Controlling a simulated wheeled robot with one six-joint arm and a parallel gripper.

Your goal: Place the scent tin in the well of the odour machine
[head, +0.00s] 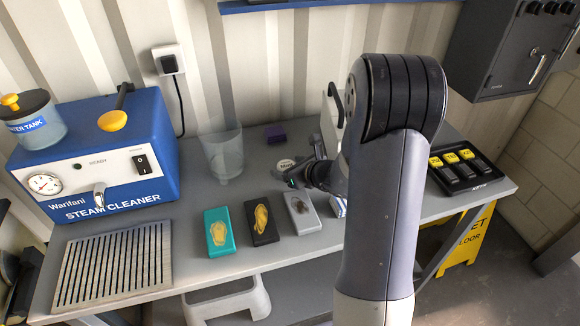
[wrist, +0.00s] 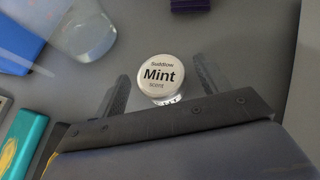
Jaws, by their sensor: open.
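The scent tin (wrist: 161,74) is a small round tin with a white lid marked "Mint", upright on the grey bench. In the head view the tin (head: 285,164) shows just left of my gripper (head: 303,168). In the wrist view the open fingers of my gripper (wrist: 160,72) stand on either side of the tin, with gaps on both sides and nothing held. A pale machine (head: 330,122) with a dark handle, perhaps the odour machine, stands behind my arm. My arm hides most of it, and no well shows.
A clear tumbler (head: 227,155) and a purple block (head: 275,134) stand near the tin. Teal (head: 218,247), black (head: 262,237) and grey (head: 302,224) boxes lie in front. A blue steam cleaner (head: 150,130) is left; a black tray (head: 485,181) is right.

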